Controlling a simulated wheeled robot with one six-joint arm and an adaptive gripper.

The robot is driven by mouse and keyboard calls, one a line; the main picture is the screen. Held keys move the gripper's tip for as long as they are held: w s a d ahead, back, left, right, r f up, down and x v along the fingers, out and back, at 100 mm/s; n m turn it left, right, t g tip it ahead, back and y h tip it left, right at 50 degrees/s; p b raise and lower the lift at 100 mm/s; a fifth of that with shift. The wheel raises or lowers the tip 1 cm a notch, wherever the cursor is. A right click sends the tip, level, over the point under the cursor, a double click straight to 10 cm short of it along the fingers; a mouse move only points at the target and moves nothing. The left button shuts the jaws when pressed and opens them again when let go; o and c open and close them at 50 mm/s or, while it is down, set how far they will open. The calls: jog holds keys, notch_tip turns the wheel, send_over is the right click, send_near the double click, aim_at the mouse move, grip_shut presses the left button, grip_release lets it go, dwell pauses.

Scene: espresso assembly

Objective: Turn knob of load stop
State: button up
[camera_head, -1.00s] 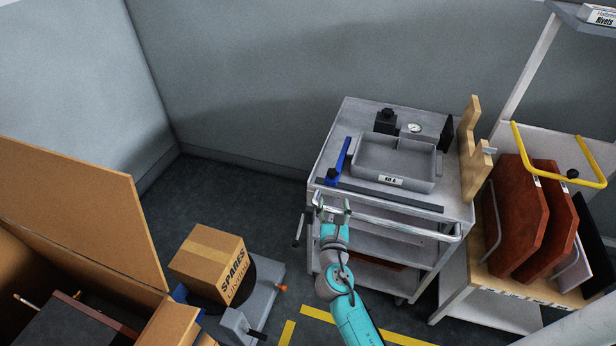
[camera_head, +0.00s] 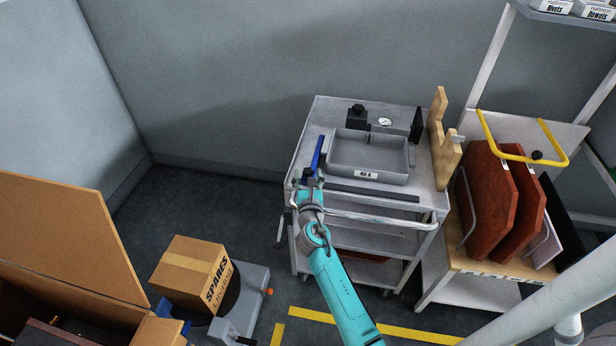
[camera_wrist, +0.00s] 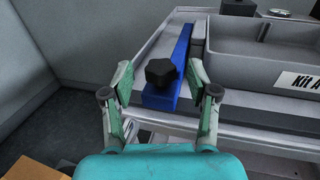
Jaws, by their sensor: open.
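The load stop is a blue bar (camera_head: 318,153) along the left side of the grey cart top; it also shows in the wrist view (camera_wrist: 181,62). A black lobed knob (camera_wrist: 161,72) sits on its near end. In the head view the knob is hard to make out beside my gripper (camera_head: 308,183). In the wrist view my gripper (camera_wrist: 160,84) is open, with one finger left and one right of the knob. Gaps show between fingers and knob; I cannot tell the height difference.
A grey tray (camera_head: 368,177) labelled Kit A stands right of the bar. A dark strip (camera_head: 385,194) runs along the cart's front, above the cart handle (camera_head: 375,219). A wooden bracket (camera_head: 440,150) stands at the cart's right. A spares box (camera_head: 190,272) is lower left.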

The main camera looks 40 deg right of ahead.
grip_shut()
jog(key=shift+a+m+g+h, duration=0.1)
jog(key=shift+m+g+h, duration=0.2)
jog(key=shift+h, duration=0.1)
jog(key=shift+w+a+m+g+h, duration=0.15)
jog(key=shift+w+m+g+h, duration=0.05)
jog(key=shift+m+g+h, duration=0.35)
jog(key=m+g+h, duration=0.1)
jog(key=g, duration=0.1)
jog(key=m+g+h, duration=0.1)
jog(key=m, duration=0.1)
jog(key=m+g+h, duration=0.1)
jog(key=g+h, duration=0.1)
jog(key=shift+w+a+g, duration=0.15)
jog(key=shift+w+g, duration=0.2)
jog(key=m+g, duration=0.1)
jog(key=g, duration=0.1)
jog(key=m+g+h, duration=0.1)
jog(key=m+g, duration=0.2)
jog(key=g, duration=0.1)
jog(key=shift+w+m+g, duration=0.3)
jog(key=shift+w+m, duration=0.05)
jog(key=shift+w+m+g, duration=0.2)
jog(key=shift+m+g, duration=1.4)
jog(key=shift+g, duration=0.9)
jog(key=shift+f+m+g+y, duration=0.1)
jog(key=shift+m+g+y, duration=0.2)
jog(key=shift+g, duration=0.2)
